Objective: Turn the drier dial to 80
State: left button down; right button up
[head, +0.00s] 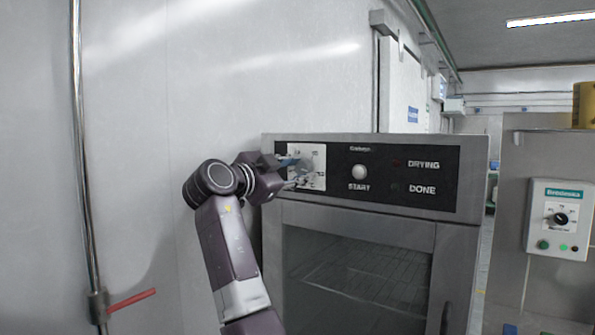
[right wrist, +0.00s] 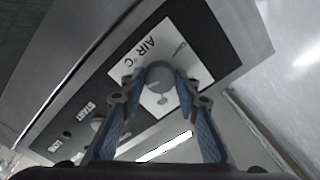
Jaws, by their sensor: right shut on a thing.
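The drier (head: 365,205) is a steel cabinet with a black control panel along its top front. Its dial (head: 305,170) is a grey round knob on a white scale plate, partly hidden by my fingers. In the right wrist view the dial (right wrist: 159,75) sits between the blue-padded fingertips, on the plate marked "AIR °C" (right wrist: 147,50). My right gripper (head: 290,172) reaches in from the left side of the drier and is shut on the dial. The number the dial points to is too small to read. My left gripper is not in view.
The panel also has a round START button (head: 358,171) and DRYING and DONE labels. The drier's glass door (head: 355,275) is closed below. A grey wall is at the left, with a pipe and a red lever (head: 132,300). Another control box (head: 560,218) hangs at the right.

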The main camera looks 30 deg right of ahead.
jog(key=shift+f, duration=0.3)
jog(key=o, duration=0.9)
jog(key=shift+o, duration=1.3)
jog(key=shift+a+r, duration=0.1)
jog(key=shift+r, duration=0.1)
jog(key=v, duration=1.2)
jog(key=shift+w, duration=0.15)
